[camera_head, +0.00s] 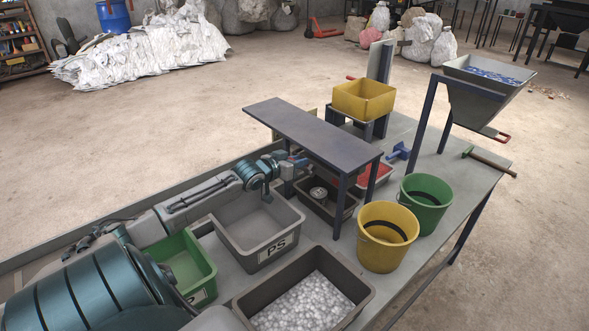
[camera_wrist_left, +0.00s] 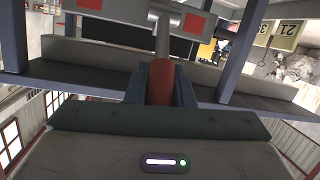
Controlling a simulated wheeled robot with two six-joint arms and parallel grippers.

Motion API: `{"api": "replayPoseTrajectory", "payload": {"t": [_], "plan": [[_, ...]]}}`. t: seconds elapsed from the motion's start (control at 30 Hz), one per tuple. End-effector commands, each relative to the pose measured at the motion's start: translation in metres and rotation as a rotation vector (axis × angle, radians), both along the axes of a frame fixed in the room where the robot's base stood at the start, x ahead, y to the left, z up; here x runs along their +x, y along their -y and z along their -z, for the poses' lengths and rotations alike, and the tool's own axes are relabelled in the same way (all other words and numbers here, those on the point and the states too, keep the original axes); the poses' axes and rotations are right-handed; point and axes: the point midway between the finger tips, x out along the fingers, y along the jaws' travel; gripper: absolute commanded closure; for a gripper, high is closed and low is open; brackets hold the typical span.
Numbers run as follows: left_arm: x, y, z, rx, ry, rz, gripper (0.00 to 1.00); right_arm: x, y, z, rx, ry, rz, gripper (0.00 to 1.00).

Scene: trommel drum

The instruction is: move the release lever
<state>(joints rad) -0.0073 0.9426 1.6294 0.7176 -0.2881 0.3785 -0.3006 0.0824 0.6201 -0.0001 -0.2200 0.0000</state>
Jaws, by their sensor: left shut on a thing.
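The release lever shows in the left wrist view as a red grip (camera_wrist_left: 160,88) on a metal stem, below a grey bar with red squares. My left gripper (camera_wrist_left: 162,78) is shut around the red grip, one finger on each side. In the head view my left gripper (camera_head: 297,161) reaches the left side of the dark raised table (camera_head: 310,131), close to its legs. The lever itself is hidden there by the gripper and the tabletop. My right gripper is not in view.
A grey PS bin (camera_head: 283,246) and a green bin (camera_head: 205,284) stand below my left arm. A dark bin (camera_head: 352,279) holds white pieces. Yellow (camera_head: 386,252) and green (camera_head: 424,217) buckets stand to the right. A hopper (camera_head: 474,96) rises at the far end.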

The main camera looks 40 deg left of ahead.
Motion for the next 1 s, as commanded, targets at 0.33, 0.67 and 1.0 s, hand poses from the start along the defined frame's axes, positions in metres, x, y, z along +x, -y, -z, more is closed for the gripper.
{"api": "replayPoseTrajectory", "payload": {"t": [0.33, 0.67, 1.0], "plan": [[0.015, 0.001, -0.012, 0.019, -0.197, -0.002, 1.0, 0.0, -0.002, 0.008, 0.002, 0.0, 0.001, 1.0], [0.017, 0.002, -0.011, 0.022, -0.243, 0.003, 1.0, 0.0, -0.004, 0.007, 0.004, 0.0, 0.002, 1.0], [0.017, 0.002, -0.011, 0.021, -0.241, 0.002, 0.57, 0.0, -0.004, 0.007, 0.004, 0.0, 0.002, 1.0]]}}
